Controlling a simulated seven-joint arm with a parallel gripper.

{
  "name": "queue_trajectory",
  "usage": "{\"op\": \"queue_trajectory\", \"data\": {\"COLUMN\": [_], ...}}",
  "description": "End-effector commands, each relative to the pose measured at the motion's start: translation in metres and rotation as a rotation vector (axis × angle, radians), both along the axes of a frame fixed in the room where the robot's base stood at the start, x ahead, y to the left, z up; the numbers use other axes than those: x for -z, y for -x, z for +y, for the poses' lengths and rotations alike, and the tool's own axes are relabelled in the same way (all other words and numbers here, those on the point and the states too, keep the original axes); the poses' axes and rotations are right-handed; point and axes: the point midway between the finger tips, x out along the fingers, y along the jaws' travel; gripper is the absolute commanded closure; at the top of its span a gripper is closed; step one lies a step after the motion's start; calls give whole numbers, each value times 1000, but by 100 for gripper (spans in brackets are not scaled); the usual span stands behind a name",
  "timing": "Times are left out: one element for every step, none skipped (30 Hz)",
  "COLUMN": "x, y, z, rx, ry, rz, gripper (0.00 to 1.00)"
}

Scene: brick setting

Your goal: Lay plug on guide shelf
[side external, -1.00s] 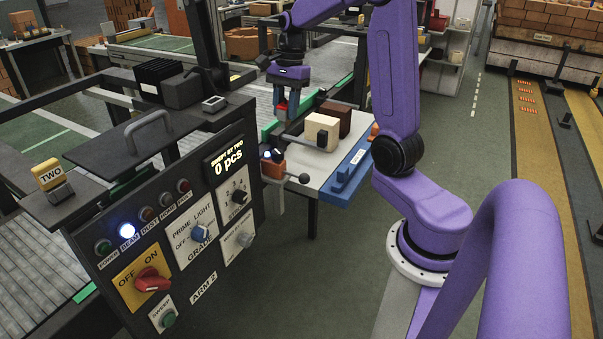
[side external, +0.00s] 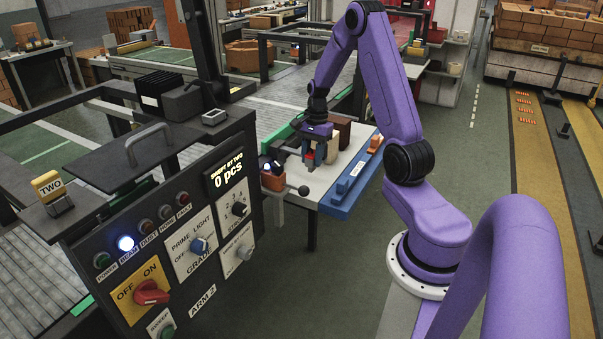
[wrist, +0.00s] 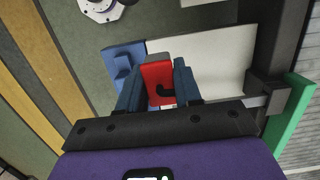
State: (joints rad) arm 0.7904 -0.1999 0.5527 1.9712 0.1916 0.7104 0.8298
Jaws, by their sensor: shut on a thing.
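The red plug (side external: 310,156) is held between the fingers of my gripper (side external: 309,162), above the white tabletop. In the wrist view the plug (wrist: 156,72) shows red with a dark hook-shaped mark, between the two blue-grey fingers of my gripper (wrist: 158,82). A blue ledge (side external: 347,187) runs along the table's front right edge and looks like the guide shelf. It also shows in the wrist view (wrist: 122,66), left of the plug. The plug is apart from it in the side view. The plug's underside is hidden.
The white tabletop (wrist: 215,50) is mostly bare. A dark brown block (side external: 342,130) stands behind my gripper. The control panel (side external: 170,235) stands nearer the camera.

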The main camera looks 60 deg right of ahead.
Motion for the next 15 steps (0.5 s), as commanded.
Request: {"op": "queue_trajectory", "data": {"x": [5, 7, 10, 15, 19, 25, 30, 34, 39, 43, 46, 51, 53, 55, 58], "y": [-8, -12, -18, -20, -23, -27, -30, -33, -37, -39, -42, -44, -47, -48, -50], "z": [-5, -8, -12, -14, -15, -18, -20, -22, -25, -26, -28, -30, -31, -32, -34], "rx": [-1, -1, -1, -1, 0, 0, 0, 0, 0, 0, 0, 0, 0, 0, 0], "ry": [0, 0, 0, -2, -2, -2, -2, -1, -1, -1, -1, -1, -1, 0, 0], "rz": [0, 1, 1, 3, 3, 3, 3, 2, 2, 1, 1, 1, 1, 0, 0], "gripper": [100, 100, 100, 100, 100, 100, 100, 100, 100, 100, 100, 100, 100, 100, 100]}}
